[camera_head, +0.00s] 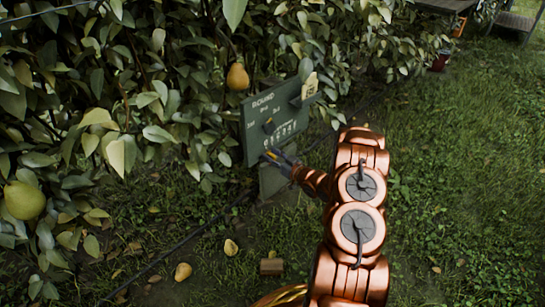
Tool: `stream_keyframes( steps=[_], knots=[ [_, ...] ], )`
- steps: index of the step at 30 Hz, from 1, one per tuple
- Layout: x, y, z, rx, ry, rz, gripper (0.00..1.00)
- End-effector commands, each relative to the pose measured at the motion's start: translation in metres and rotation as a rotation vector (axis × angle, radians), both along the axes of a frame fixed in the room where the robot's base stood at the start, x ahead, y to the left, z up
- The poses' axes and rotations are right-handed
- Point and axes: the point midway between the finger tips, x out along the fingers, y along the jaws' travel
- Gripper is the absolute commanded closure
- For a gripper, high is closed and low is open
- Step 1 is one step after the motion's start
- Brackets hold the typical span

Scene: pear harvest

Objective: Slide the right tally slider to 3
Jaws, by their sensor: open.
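A dark green tally board (255,148) with pale lettering stands in front of the hedge, left of my copper arm. A small dark knob (268,126) sits on its left part. Another dark piece (296,101) juts out at the right, beside a cream tag; I cannot tell for sure that it is the right slider, nor read its setting. The row of marks low on the board is too small to read clearly. My gripper (271,155) is open at the board's lower edge, below the left knob. I cannot tell whether it touches the board.
A post (272,180) carries the board. Leafy branches crowd its left and top, with a ripe pear (237,77) close by and a greenish pear (24,200) at far left. Fallen pears (183,271) and a small brown block (271,266) lie below. Open grass is at right.

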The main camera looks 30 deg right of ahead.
Motion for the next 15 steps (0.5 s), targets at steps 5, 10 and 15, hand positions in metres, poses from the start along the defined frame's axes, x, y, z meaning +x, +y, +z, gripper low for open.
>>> stream_keyframes(
  steps=[5,10,15],
  knots=[
    [-0.0002,-0.0001,0.0,0.0,0.0,0.0,0.62],
    [-0.0003,-0.0001,0.0,0.0,0.0,0.0,0.8],
    [-0.0003,0.0,-0.0001,0.0,0.0,0.001,0.98]
  ],
)
